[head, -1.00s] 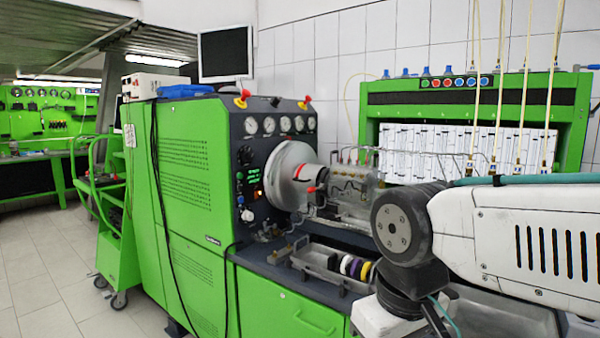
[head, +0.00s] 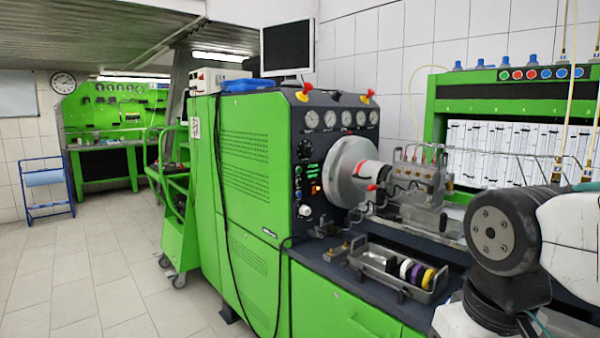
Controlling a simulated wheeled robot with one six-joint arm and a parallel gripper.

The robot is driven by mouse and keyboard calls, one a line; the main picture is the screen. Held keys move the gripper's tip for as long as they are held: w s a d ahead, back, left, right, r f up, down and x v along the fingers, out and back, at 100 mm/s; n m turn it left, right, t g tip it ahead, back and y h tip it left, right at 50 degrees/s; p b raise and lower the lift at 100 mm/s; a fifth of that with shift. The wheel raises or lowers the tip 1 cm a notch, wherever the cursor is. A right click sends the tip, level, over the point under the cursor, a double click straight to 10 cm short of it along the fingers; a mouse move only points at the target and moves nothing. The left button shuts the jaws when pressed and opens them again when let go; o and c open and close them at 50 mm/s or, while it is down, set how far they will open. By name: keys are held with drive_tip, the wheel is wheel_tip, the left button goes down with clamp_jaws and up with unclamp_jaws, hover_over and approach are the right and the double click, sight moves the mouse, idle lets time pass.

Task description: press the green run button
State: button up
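The green test bench (head: 246,130) stands in the middle of the head view. Its dark control panel (head: 342,135) faces right, under a row of gauges. Several small green spots (head: 298,182) show on the panel's left part, below a black knob (head: 305,148). They are too small to tell which is the run button. An orange-lit switch (head: 316,189) and a pale knob (head: 304,211) are near them. My arm shows at the right edge, well to the right of the panel. My gripper is out of view.
A large round flywheel (head: 345,172) and pump fixture (head: 415,180) stick out right of the panel. A metal tray (head: 361,252) with coloured rings lies on the bench top. A black cable (head: 285,262) hangs in front. The floor (head: 110,270) at left is clear.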

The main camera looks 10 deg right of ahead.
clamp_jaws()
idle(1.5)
